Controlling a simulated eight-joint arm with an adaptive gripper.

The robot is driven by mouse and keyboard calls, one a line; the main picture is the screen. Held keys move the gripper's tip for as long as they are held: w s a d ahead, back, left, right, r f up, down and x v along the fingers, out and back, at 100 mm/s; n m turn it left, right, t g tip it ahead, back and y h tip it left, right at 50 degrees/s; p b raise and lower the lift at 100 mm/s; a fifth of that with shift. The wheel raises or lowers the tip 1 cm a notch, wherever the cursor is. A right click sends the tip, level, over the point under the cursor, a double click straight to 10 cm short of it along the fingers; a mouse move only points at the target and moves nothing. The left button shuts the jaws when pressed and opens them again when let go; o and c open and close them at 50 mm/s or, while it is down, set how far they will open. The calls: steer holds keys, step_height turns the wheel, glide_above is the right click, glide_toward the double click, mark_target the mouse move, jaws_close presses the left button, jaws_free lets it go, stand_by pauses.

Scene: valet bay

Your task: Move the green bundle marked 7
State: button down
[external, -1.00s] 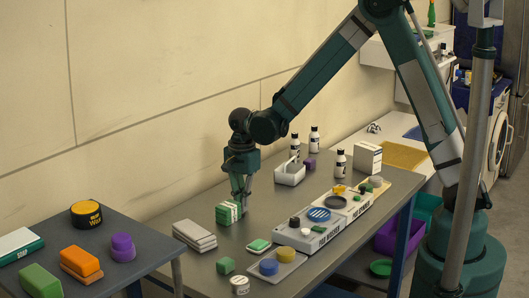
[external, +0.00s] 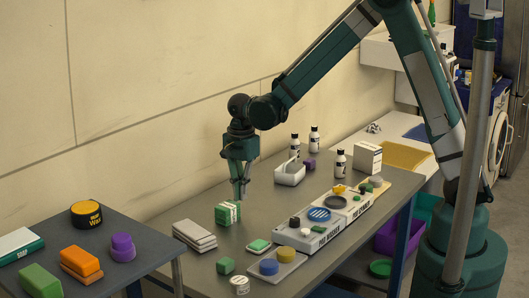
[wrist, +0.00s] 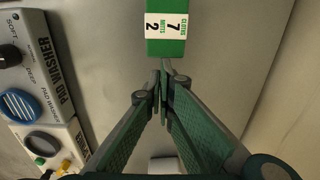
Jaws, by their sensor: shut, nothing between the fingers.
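The green bundle marked 7 (external: 223,214) lies on the grey workbench, with a white band around it. In the wrist view its label on the bundle (wrist: 166,47) reads "CLOTHS 7 MITTS 2". My gripper (external: 241,195) is above the bench just behind and to the right of the bundle. In the wrist view my gripper (wrist: 162,75) has its fingertips together with nothing between them. The tips appear just below the bundle's near end in that view; I cannot tell whether they touch it.
Folded grey cloths (external: 194,235) lie left of the bundle. A small green block (external: 225,266), a green-and-white piece (external: 258,246) and a tray with round pads (external: 292,262) are in front.

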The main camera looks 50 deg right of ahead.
steer(key=shift+r+p, duration=0.85)
steer(key=shift+r, duration=1.8)
steer(key=shift+s+r, duration=0.1)
steer(key=s+d+r+n+t+b, duration=0.1)
steer(key=s+d+r+n+t, duration=0.2)
steer(key=s+r, duration=0.4)
steer(key=s+d+r+n+b, duration=0.1)
steer(key=s+d+r+n, duration=0.2)
steer(key=s+r+n, duration=0.3)
steer(key=s+d+n+t+b, duration=0.1)
steer(key=s+n, duration=0.3)
steer(key=s, duration=0.5)
steer(key=s+d+r+n+t+b, duration=0.1)
steer(key=s+d+n+t, duration=0.2)
steer(key=s, duration=0.7)
steer(key=shift+d+n+b, duration=0.35)
steer(key=shift+d+n, duration=0.25)
steer(key=shift+n, duration=0.4)
